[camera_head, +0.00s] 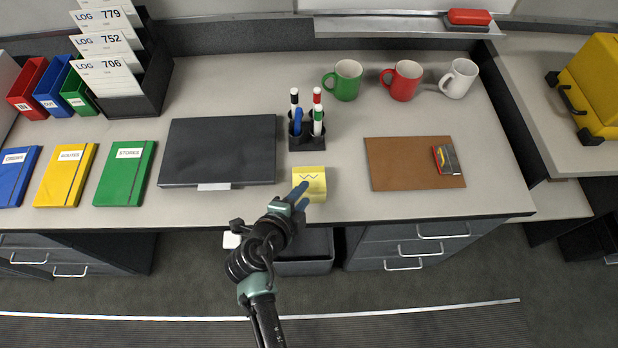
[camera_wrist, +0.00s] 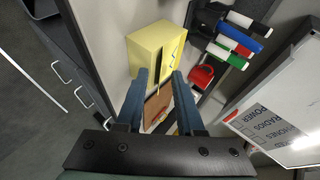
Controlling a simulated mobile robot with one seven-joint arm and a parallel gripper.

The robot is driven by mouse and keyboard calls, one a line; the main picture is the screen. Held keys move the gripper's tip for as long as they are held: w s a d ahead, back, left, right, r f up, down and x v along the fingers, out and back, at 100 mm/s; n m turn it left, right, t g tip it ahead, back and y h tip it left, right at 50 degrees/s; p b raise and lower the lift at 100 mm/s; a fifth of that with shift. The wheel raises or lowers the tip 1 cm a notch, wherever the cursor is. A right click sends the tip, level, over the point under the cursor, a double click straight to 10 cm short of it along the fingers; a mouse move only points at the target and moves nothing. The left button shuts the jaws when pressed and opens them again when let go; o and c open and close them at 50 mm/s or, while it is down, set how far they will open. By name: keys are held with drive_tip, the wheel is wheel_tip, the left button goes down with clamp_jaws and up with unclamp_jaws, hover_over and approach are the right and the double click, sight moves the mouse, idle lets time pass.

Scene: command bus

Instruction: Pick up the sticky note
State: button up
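The sticky note (camera_head: 314,178) is a yellow pad with a dark scribble on top, at the front edge of the desk in the head view. In the wrist view the pad (camera_wrist: 150,45) looks like a thick block, just beyond the fingertips. My gripper (camera_head: 299,194) is over the pad's front left part in the head view and covers some of it. In the wrist view its two blue fingers (camera_wrist: 160,76) stand apart with nothing clearly held between them. I cannot tell whether a finger touches the pad.
A pen holder (camera_head: 307,143) with markers stands just behind the pad. A dark closed folder (camera_head: 220,150) lies to the left, and a brown board (camera_head: 400,165) to the right. Green, red and white mugs (camera_head: 403,80) stand farther back. Drawers (camera_head: 410,245) are below the desk edge.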

clamp_jaws()
drive_tip(key=shift+s, duration=0.1)
idle(1.2)
